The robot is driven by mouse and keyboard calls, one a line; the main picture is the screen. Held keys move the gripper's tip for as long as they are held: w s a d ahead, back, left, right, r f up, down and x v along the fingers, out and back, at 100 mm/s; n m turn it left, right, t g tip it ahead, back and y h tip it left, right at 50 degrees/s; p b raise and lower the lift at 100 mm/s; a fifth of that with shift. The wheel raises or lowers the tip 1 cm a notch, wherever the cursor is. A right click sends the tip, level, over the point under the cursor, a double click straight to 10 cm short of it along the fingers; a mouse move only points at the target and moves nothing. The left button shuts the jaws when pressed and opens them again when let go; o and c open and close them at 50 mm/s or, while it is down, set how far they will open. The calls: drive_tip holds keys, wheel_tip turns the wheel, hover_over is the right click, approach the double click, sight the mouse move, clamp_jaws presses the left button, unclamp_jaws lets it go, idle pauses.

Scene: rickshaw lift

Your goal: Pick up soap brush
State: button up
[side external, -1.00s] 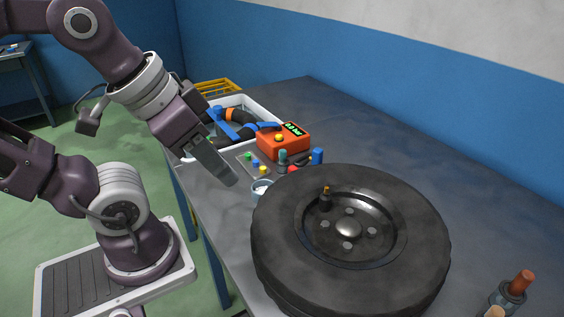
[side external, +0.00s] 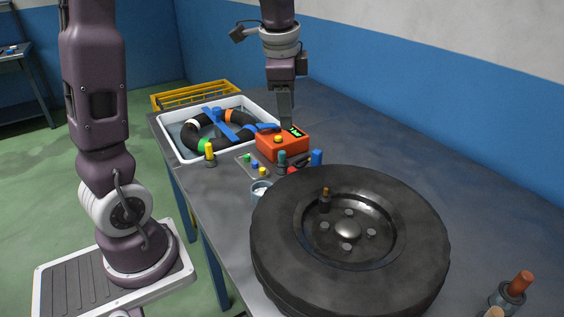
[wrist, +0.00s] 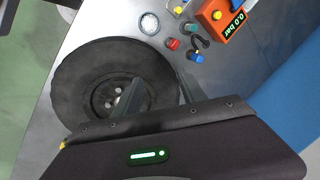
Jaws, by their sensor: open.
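I cannot tell for certain which thing is the soap brush. An upright piece with an orange-red handle (side external: 520,283) stands at the lower right, with a pale rounded tip (side external: 494,312) cut off beside it. A small yellow-topped upright piece (side external: 210,150) stands by the tray. A small cup with whitish content (side external: 261,191) sits beside the tyre and also shows in the wrist view (wrist: 149,23). My gripper (side external: 287,108) points down, appearing over the orange gauge box in the side view. It is open and empty, with fingers apart in the wrist view (wrist: 160,95).
A big black tyre (side external: 280,235) on a wheel fills the near table, with a small dark orange-topped piece (side external: 325,201) on its hub. Behind are the orange gauge box (side external: 270,145), a white tray (side external: 170,141) with an inner tube, and a yellow crate (side external: 190,95).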

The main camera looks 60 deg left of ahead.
drive_tip(key=w+a+f+m+g, duration=0.1)
drive_tip(key=w+a+f+m, duration=0.1)
drive_tip(key=w+a+f, duration=0.35)
drive_tip(key=m+g, duration=0.2)
drive_tip(key=m, duration=0.2)
hover_over(282, 152)
drive_tip(key=f, duration=1)
drive_tip(key=shift+s+d+f, duration=0.15)
drive_tip(key=shift+d+f, duration=0.1)
drive_tip(key=shift+f, duration=0.15)
drive_tip(key=f, duration=0.7)
drive_tip(key=shift+a, duration=0.25)
drive_tip(key=shift+r, duration=0.1)
clamp_jaws()
